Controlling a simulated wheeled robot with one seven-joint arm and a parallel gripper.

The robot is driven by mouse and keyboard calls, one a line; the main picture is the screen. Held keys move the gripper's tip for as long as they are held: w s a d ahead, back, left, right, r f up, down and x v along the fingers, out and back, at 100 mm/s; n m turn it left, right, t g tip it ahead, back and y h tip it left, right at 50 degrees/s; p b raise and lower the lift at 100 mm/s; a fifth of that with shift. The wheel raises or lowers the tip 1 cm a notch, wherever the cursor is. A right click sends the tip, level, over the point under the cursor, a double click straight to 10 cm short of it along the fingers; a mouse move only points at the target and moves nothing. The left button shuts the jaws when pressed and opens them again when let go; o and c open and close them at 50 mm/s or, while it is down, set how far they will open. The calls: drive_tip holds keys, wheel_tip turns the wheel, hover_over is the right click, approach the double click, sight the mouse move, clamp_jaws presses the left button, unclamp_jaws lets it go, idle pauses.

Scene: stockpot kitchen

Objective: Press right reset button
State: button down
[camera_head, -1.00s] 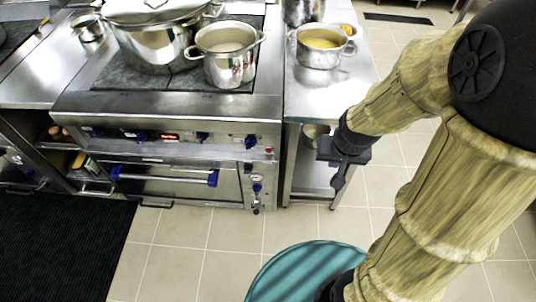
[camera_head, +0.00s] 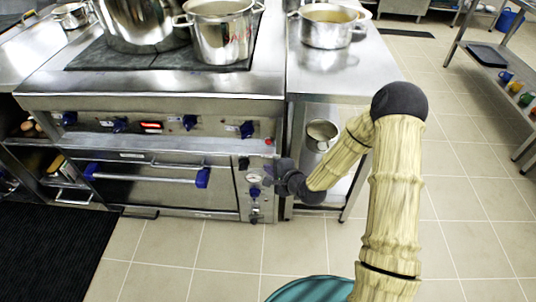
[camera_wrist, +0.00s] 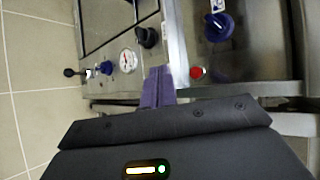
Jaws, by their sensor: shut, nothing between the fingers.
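A small round red button (camera_head: 268,142) sits at the right end of the stove's front control panel. In the wrist view the red button (camera_wrist: 197,72) shows to the right of my gripper's fingers, apart from them. My gripper (camera_head: 270,174) is in front of the stove's right end, lower than the red button in the head view. In the wrist view my gripper (camera_wrist: 158,86) has its purple-grey fingers together, with nothing between them. Whether the fingertips touch the stove front is unclear. No label is readable near the button.
A blue knob (camera_wrist: 218,27) is on the panel near the red button. A black knob (camera_wrist: 147,37), a round gauge (camera_wrist: 127,61) and another blue knob (camera_wrist: 107,68) lie left of the fingers. A steel side table (camera_head: 330,85) stands right of the stove; floor in front is clear.

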sight(268, 141)
drive_tip(key=shift+w+a+f+m, duration=0.1)
drive_tip(key=shift+a+f+m, duration=0.15)
drive_tip(key=shift+m, duration=0.05)
drive_tip(key=shift+w, duration=0.15)
drive_tip(key=shift+w+d, duration=0.2)
drive_tip(key=shift+w, duration=4.05)
drive_tip(key=shift+w, duration=0.1)
drive_tip(key=shift+w, duration=0.35)
drive_tip(key=shift+w, duration=0.4)
drive_tip(key=shift+s+p, duration=0.45)
drive_tip(key=shift+s, duration=0.4)
